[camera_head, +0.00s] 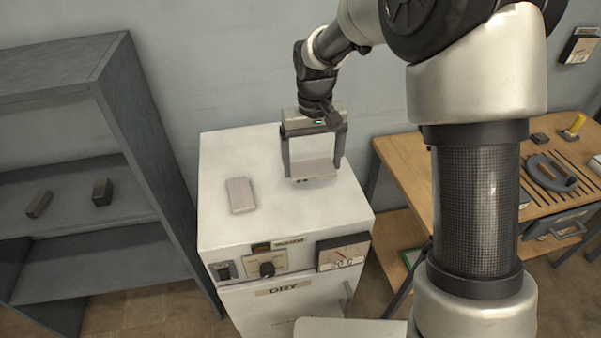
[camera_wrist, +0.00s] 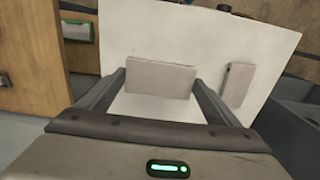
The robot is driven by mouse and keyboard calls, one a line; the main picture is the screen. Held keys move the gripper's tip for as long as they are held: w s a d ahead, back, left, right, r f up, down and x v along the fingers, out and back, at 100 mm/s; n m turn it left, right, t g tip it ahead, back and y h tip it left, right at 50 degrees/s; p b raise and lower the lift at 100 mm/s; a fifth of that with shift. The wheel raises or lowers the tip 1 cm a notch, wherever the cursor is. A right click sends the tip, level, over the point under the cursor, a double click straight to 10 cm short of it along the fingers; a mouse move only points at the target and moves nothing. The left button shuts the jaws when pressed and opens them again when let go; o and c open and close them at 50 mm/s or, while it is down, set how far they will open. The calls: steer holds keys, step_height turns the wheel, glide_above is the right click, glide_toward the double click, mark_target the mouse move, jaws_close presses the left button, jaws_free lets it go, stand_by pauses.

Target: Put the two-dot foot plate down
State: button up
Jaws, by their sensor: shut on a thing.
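My gripper (camera_head: 313,172) is over the right part of the white cabinet's top (camera_head: 265,215), pointing down. It is shut on a flat grey plate (camera_head: 316,167), with one finger at each end. Small dark marks show on the plate's front edge, seemingly its two dots. The held plate also shows between the fingers in the wrist view (camera_wrist: 160,78). It is level and close to the top; I cannot tell whether it touches. A second grey plate (camera_head: 241,195) lies flat on the top to the left, apart from the held one; it is also in the wrist view (camera_wrist: 237,84).
The cabinet's front has a knob (camera_head: 267,269), a gauge (camera_head: 343,252) and a "DRY" label. A dark shelf (camera_head: 80,270) with two small blocks stands left. A wooden bench (camera_head: 405,150) with tools stands right. The top's front part is clear.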

mark_target(311, 191)
steer(key=shift+f, duration=3.3)
steer(key=o, duration=1.2)
steer(key=shift+c, duration=0.2)
step_height(311, 191, up, 12)
steer(key=shift+f, duration=0.15)
steer(key=shift+d+r, duration=0.1)
steer(key=shift+r, duration=0.35)
steer(key=s+d+r+m+t, duration=0.2)
steer(key=s+d+r+t, duration=0.2)
steer(key=s+d+r, duration=0.9)
steer(key=s+d+f+m+t, duration=0.1)
steer(key=s+f, duration=0.1)
steer(key=s, duration=0.8)
steer(key=shift+d+t, duration=0.2)
steer(key=shift+t, duration=0.1)
